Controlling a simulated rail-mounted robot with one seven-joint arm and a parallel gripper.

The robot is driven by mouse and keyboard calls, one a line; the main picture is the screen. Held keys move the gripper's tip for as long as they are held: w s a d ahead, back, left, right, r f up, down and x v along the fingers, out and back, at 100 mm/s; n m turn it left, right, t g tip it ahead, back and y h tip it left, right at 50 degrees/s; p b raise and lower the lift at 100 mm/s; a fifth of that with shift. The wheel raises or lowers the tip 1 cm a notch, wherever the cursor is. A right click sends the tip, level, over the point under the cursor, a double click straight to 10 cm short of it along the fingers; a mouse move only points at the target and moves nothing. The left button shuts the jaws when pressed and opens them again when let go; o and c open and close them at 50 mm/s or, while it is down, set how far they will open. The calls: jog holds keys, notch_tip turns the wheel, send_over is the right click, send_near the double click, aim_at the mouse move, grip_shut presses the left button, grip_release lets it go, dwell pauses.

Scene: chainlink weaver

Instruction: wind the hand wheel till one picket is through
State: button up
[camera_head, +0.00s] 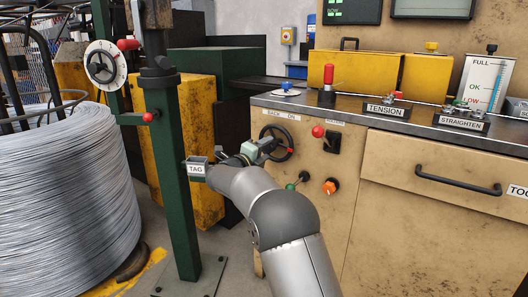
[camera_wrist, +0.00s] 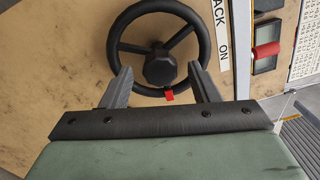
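The black hand wheel (camera_head: 286,152) is on the tan front of the machine, below a label reading BACK and ON. In the wrist view the hand wheel (camera_wrist: 120,27) shows three spokes, a dark hub and a red mark (camera_wrist: 169,96) at the bottom of its rim. My gripper (camera_wrist: 160,72) is open, its two fingers apart at the lower part of the wheel, one on each side of the hub. I cannot tell whether they touch the rim. In the head view my gripper (camera_head: 264,147) partly covers the wheel. No picket can be made out.
A green post (camera_head: 174,190) and a wire coil (camera_head: 65,200) stand left. The worktop (camera_head: 300,100) juts out above.

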jog(key=shift+a, duration=0.1)
jog(key=p+v, duration=0.3)
jog(key=v, duration=1.4)
jog(key=shift+s+p, duration=0.2)
jog(key=shift+p, duration=0.2)
jog(key=s+d+r+n+y+p, duration=0.1)
jog(key=s+r+n+y+p, duration=0.1)
jog(key=r+n+y+p, duration=0.6)
jog(key=s+d+r+n+y+p, duration=0.15)
jog(key=r+n+y+p, duration=0.35)
jog(key=r+n+p, duration=0.5)
jog(key=s+d+r+n+g+p, duration=0.1)
jog(key=s+d+n+g+p, duration=0.2)
jog(key=s, duration=0.9)
jog(key=s+d+r+n+g+p, duration=0.1)
jog(key=s+d+n+g+p, duration=0.3)
jog(key=s, duration=0.8)
jog(key=s+d+r+n+g+h+p, duration=0.1)
jog(key=s+d+n+g+p, duration=0.3)
jog(key=s+p, duration=0.5)
jog(key=s+d+g, duration=0.2)
jog(key=s+d, duration=0.1)
jog(key=shift+s+d+g, duration=0.2)
jog(key=shift+s+g, duration=0.1)
